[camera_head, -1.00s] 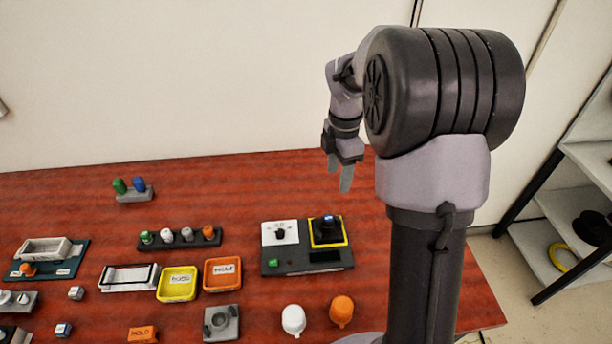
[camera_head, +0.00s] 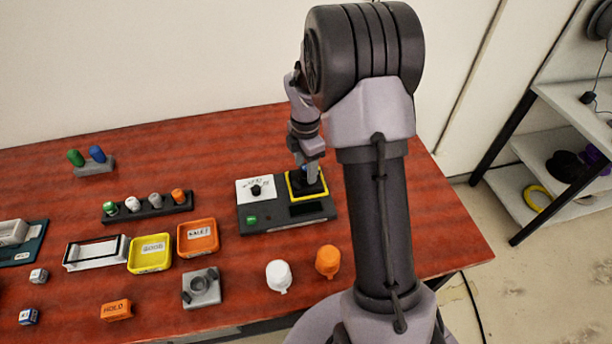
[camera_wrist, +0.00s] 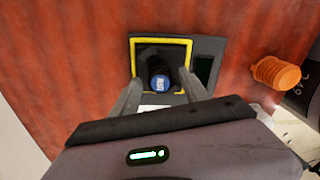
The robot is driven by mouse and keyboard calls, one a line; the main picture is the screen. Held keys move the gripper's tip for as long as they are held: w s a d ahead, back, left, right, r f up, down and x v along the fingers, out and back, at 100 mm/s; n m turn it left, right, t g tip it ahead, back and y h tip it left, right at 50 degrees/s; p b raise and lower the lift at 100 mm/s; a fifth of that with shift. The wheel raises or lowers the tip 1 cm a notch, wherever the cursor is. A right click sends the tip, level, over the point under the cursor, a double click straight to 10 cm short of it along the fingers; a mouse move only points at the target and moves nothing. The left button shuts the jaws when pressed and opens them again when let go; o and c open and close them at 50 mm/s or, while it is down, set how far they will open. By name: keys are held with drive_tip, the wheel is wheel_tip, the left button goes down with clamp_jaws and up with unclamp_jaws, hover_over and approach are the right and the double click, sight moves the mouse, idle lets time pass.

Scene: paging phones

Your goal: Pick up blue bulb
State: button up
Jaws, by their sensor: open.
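A blue-topped bulb (camera_wrist: 160,83) with a printed label stands in a black holder inside the yellow square frame (camera_wrist: 187,42) of the dark device. My gripper (camera_wrist: 160,76) is open, with one finger to each side of the bulb in the wrist view. I cannot tell whether the fingers touch it. In the head view my gripper (camera_head: 312,176) is down over the yellow-framed holder, and a bit of blue (camera_head: 305,168) shows beside the fingers. Another blue bulb-like piece (camera_head: 97,154) stands beside a green one (camera_head: 75,158) in a grey rack at the back left.
The device (camera_head: 262,222) also has a white dial panel and a green button. A white cap (camera_head: 278,275) and an orange cap (camera_head: 328,261) stand in front of it. A rack of several bulbs (camera_head: 148,206), a yellow tray (camera_head: 149,267) and an orange tray (camera_head: 197,252) lie left.

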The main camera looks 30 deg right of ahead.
drive_tip(key=shift+r, duration=0.15)
clamp_jaws()
drive_tip(key=shift+r, duration=0.1)
